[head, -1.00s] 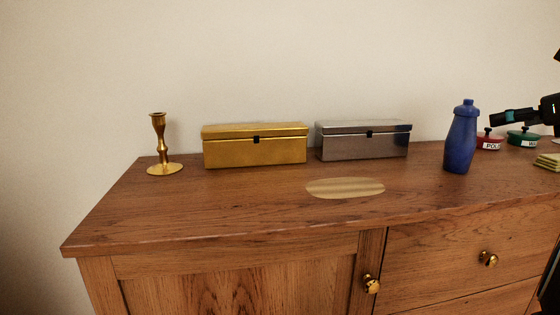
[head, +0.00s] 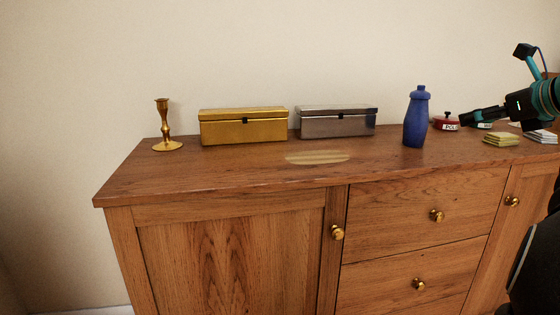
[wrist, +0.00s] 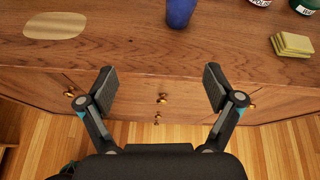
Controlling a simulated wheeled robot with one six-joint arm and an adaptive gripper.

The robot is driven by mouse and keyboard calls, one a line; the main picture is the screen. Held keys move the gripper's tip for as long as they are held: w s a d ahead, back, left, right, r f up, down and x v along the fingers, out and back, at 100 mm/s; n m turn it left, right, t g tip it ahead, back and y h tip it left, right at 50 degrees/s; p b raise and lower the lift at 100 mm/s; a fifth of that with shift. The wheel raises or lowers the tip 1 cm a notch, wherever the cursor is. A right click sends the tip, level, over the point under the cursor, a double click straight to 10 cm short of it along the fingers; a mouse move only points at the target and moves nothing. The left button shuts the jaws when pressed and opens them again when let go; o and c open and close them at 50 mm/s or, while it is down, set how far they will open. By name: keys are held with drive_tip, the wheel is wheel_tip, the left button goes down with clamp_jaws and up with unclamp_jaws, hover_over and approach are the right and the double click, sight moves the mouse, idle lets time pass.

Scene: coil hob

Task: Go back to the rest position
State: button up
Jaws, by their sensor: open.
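My gripper (wrist: 160,90) is open and empty in the wrist view, its two fingers wide apart above the front edge of the wooden cabinet. In the head view my gripper (head: 468,117) is at the right, in front of the back right part of the cabinet top. Its fingers are seen from the side there. It appears to touch nothing. The blue bottle (head: 417,118) stands upright to its left. The bottle's lower part (wrist: 180,12) shows at the top of the wrist view.
A brass candlestick (head: 163,127), a gold box (head: 244,127) and a grey metal box (head: 336,122) stand along the back of the cabinet top (head: 220,167). A pale oval (head: 318,157) lies before them. A red tin (head: 446,122) and yellow sponges (head: 501,140) are at right. Brass knobs (head: 437,215) stick out in front.

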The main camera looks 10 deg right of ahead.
drive_tip(key=s+a+f+n+g+p, duration=0.1)
drive_tip(key=s+a+f+n+g, duration=0.1)
drive_tip(key=a+f+n, duration=0.65)
drive_tip(key=s+a+f+n+g+p, duration=0.15)
drive_tip(key=a+n, duration=0.35)
drive_tip(key=a, duration=0.8)
drive_tip(key=s+a+f+n+g, duration=0.2)
drive_tip(key=s+a+f+n, duration=0.4)
drive_tip(key=s+f+n, duration=0.1)
drive_tip(key=s+a+f+n+g+h, duration=0.1)
drive_tip(key=s+a+f+n+g, duration=0.1)
drive_tip(key=s+a+f+n, duration=0.5)
wheel_tip(320, 180, down, 4)
drive_tip(key=s+n+p, duration=0.1)
drive_tip(key=n, duration=0.4)
drive_tip(key=shift+s+r, duration=0.2)
drive_tip(key=shift+s, duration=0.1)
